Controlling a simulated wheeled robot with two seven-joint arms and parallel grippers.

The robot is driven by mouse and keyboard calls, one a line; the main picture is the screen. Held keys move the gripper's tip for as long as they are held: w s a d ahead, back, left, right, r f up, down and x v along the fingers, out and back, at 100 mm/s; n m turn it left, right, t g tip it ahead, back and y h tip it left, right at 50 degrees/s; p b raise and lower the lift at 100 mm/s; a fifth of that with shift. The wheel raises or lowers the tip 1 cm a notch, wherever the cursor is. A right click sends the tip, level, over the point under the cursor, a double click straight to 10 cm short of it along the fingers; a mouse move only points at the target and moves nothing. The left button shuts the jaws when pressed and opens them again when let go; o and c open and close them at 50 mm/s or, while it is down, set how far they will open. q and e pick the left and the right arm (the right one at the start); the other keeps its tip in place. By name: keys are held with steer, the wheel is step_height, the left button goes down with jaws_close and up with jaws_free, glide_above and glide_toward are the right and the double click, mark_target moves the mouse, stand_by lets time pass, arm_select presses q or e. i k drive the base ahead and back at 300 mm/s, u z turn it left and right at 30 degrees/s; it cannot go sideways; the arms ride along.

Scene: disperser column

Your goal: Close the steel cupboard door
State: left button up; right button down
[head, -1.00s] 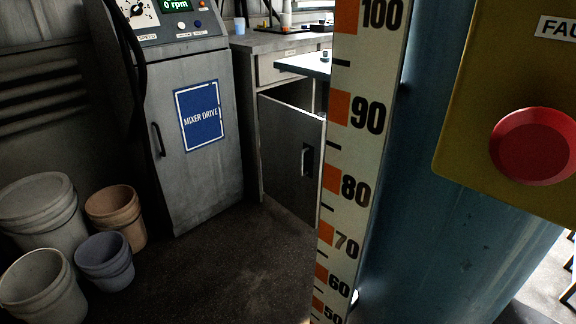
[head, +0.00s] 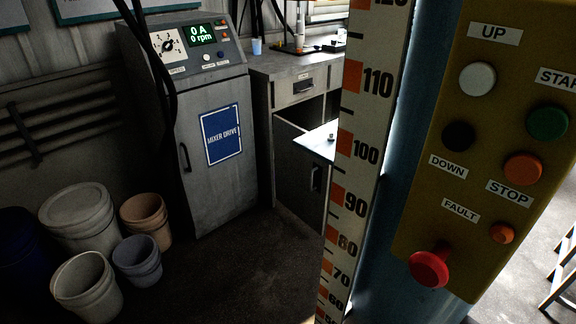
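The steel cupboard door (head: 296,182) is a grey panel with a dark handle (head: 316,178), below the counter right of the mixer drive cabinet. It stands open, angled out from the cupboard front, and a dark opening shows above and behind it. Its right edge is partly hidden by the scale board. Neither of my grippers is in view.
The mixer drive cabinet (head: 187,130) stands left of the counter (head: 290,66). Several buckets (head: 145,217) stand on the floor at left. A numbered scale board (head: 350,190), a blue column (head: 378,262) and a yellow button panel (head: 436,225) block the right. Floor between is clear.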

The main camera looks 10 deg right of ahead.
mark_target(302, 180)
steer(key=u, duration=3.95)
steer(key=i, duration=0.1)
steer(key=z, duration=3.1)
steer(key=i, duration=2.2)
steer(key=z, duration=1.35)
steer(key=i, duration=0.65)
steer(key=z, duration=0.25)
